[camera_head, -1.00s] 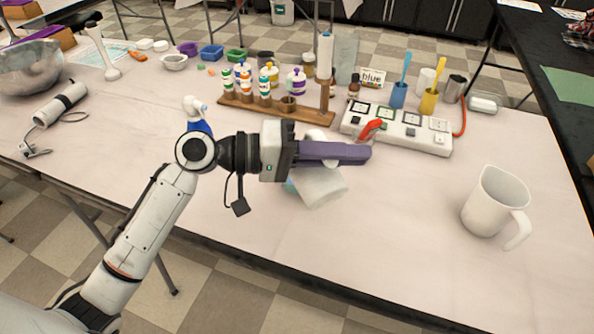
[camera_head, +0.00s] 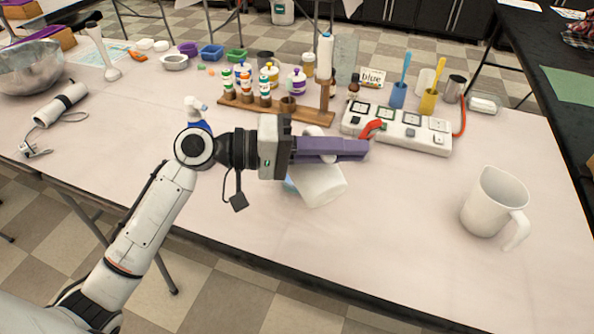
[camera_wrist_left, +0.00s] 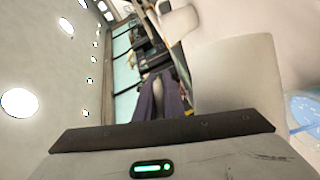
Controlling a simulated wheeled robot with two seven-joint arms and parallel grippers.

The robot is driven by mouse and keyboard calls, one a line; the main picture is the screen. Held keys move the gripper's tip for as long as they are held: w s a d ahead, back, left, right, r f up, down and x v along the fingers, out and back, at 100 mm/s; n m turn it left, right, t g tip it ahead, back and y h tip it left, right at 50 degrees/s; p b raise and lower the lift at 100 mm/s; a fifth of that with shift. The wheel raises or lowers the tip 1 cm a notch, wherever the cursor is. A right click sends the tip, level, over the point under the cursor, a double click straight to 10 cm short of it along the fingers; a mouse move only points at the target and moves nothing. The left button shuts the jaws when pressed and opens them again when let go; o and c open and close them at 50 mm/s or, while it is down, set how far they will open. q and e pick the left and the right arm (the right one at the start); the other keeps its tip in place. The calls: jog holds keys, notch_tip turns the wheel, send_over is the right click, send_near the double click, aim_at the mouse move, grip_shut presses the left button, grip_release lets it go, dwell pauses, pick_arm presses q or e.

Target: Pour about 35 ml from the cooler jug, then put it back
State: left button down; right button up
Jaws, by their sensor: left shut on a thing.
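My left gripper (camera_head: 345,150) comes in from the left, with its purple fingers shut on a white jug (camera_head: 322,186). The held jug is tilted and hangs over the front middle of the table. In the left wrist view the jug (camera_wrist_left: 238,75) fills the area right of the fingers (camera_wrist_left: 158,98). A pale blue thing (camera_head: 290,184) shows partly behind the jug; it also shows in the left wrist view (camera_wrist_left: 306,108). Its shape and the jug's mouth are mostly hidden. A second white jug (camera_head: 490,203) stands upright at right. Which jug is cooler cannot be seen. My right gripper is not in view.
A wooden rack (camera_head: 275,110) with several small bottles stands behind the gripper. A white multi-plate unit (camera_head: 397,130) is at its right. A spray bottle (camera_head: 197,113) stands behind my wrist. The table between the two jugs is clear.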

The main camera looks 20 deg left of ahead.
pick_arm(q)
jog(key=s+d+f+m+y, duration=0.1)
jog(key=f+m, duration=0.1)
jog(key=s+d+f+m+y, duration=0.1)
jog(key=s+d+f+m, duration=0.1)
dwell(1.0)
